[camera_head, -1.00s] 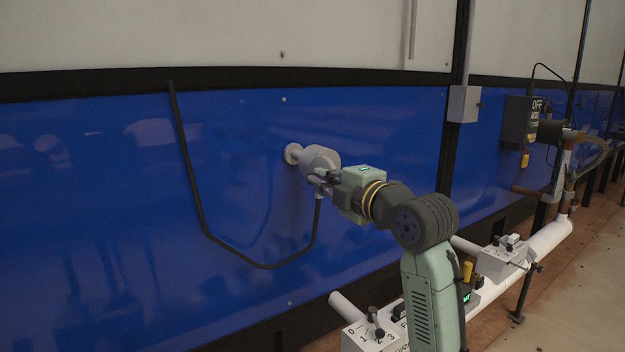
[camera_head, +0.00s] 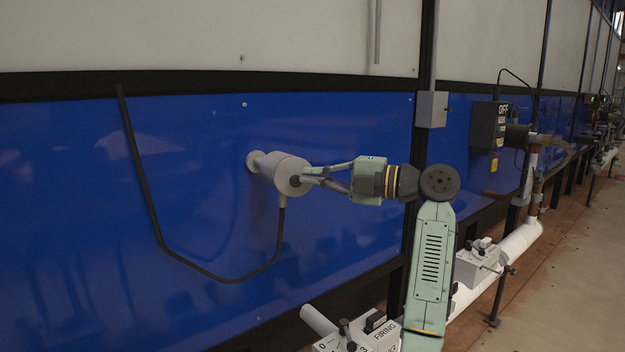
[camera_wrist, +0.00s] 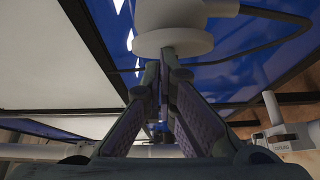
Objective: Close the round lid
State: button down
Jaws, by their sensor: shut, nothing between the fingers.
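A grey cylindrical fitting (camera_head: 270,168) sticks out from the blue wall on a short neck. Its round lid (camera_head: 292,177) is the flat end facing my arm and looks flush with the body. The lid is also a pale disc in the wrist view (camera_wrist: 190,46). My gripper (camera_head: 303,178) is shut and empty, with its tips at the lid. In the wrist view my gripper's tips (camera_wrist: 167,56) meet in front of the lid's lower edge and seem to touch it. The tips cover part of the lid.
A black cable (camera_head: 150,205) hangs in a loop from the fitting's underside along the blue wall (camera_head: 70,230). A grey box (camera_head: 431,109) and a dark OFF box (camera_head: 488,125) are mounted to the right. White pipes with control boxes (camera_head: 478,262) run low in front.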

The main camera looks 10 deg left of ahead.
jog(key=w, duration=0.2)
jog(key=w+a, duration=0.1)
jog(key=w, duration=0.1)
jog(key=shift+w, duration=0.4)
dwell(0.5)
jog(key=shift+f, duration=0.1)
